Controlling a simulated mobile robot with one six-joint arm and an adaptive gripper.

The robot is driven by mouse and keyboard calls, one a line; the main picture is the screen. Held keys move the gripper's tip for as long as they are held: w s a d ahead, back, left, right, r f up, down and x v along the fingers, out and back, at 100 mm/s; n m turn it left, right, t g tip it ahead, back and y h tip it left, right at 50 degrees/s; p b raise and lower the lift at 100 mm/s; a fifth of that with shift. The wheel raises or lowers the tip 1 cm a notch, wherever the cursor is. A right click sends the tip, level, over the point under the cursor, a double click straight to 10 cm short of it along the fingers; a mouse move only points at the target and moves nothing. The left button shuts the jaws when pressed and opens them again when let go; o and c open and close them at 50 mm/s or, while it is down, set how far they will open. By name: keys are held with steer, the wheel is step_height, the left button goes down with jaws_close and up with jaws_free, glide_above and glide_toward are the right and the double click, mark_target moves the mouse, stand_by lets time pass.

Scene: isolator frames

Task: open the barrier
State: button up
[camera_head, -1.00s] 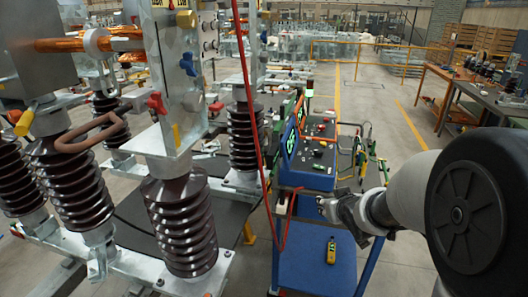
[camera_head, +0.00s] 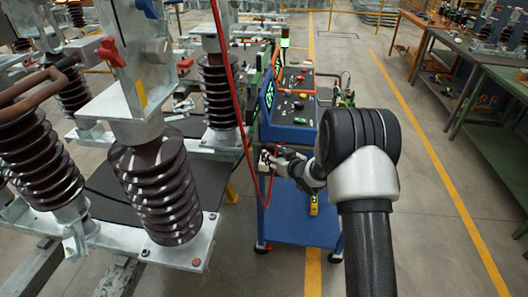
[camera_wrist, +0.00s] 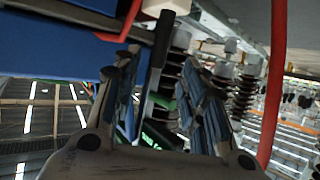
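A yellow railing (camera_head: 345,12) crosses the far background at the top of the head view; I cannot tell whether it is the barrier. A red cord (camera_head: 231,75) hangs from the top and loops down beside the blue cart (camera_head: 300,220). My gripper (camera_head: 270,162) is by the cart's near left corner, close to the cord's lower end. In the wrist view, the fingers of my gripper (camera_wrist: 165,85) are apart. A dark upright bar (camera_wrist: 160,50) shows between them; I cannot tell its distance. The red cord (camera_wrist: 275,80) passes right of the fingers, apparently not between them.
Large ribbed brown insulators (camera_head: 158,190) on a metal frame stand left of the cart. Tools lie on the cart's top (camera_head: 298,105). A green workbench (camera_head: 505,100) stands at the right. The floor right of my arm (camera_head: 430,230) is clear.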

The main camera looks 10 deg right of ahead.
steer(key=b+x, duration=0.1)
steer(key=x, duration=0.8)
steer(key=shift+w+a+f+b, duration=0.1)
steer(key=shift+w+f+b, duration=0.05)
steer(key=shift+w+b, duration=0.25)
steer(key=shift+s, duration=0.1)
steer(key=shift+c, duration=0.6)
jaws_close()
